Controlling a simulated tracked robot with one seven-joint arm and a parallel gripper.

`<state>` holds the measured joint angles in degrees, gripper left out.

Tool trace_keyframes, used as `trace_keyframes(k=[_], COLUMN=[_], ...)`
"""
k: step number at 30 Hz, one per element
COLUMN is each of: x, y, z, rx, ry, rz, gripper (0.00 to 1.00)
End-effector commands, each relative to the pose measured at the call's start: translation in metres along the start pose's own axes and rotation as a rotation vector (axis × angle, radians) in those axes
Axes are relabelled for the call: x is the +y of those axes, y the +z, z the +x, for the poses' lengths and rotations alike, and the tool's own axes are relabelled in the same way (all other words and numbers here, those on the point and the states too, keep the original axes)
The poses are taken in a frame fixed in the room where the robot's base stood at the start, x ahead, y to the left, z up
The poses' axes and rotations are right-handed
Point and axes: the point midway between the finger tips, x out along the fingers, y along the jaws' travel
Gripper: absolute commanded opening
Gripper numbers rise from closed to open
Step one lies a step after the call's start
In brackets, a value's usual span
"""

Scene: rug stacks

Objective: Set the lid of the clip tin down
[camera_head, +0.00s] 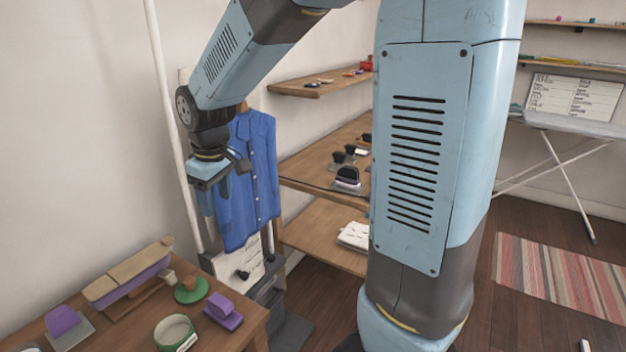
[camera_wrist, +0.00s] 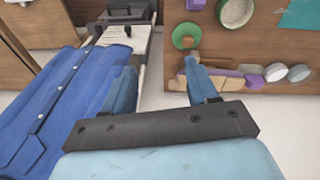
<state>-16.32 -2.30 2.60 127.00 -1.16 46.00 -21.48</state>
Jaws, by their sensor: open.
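The lid looks to be the green disc with a wooden knob (camera_head: 190,290), lying flat on the wooden table at the lower left. It also shows in the wrist view (camera_wrist: 186,36). The tin looks to be the round, open green-walled pot (camera_head: 175,332) in front of it, pale inside; it shows in the wrist view (camera_wrist: 236,11) too. Lid and tin are apart. My gripper (camera_head: 214,194) hangs above and behind the table, beside the blue shirt. In the wrist view its fingers (camera_wrist: 161,78) are spread with nothing between them.
A blue shirt (camera_head: 249,180) hangs close to my gripper. The table (camera_head: 109,312) also holds a purple block (camera_head: 223,311), another purple piece (camera_head: 62,322) and a long padded board (camera_head: 128,272). Wooden shelves (camera_head: 318,196) stand behind, with brushes on them.

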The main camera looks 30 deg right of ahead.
Motion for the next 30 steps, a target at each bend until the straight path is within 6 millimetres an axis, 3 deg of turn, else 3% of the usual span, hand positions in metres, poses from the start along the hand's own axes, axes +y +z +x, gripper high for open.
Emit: trace_keyframes(k=[6,15,24,30], x=[0.013,0.012,-0.003,-0.009], y=[0.056,0.132,0.199,0.218], z=[-0.052,-0.100,-0.126,-0.130], rx=[0.074,0.174,0.271,0.303], ry=[0.047,0.101,0.143,0.154], rz=[0.179,0.419,0.630,0.695], gripper=[0.58,0.58,0.58,0.58])
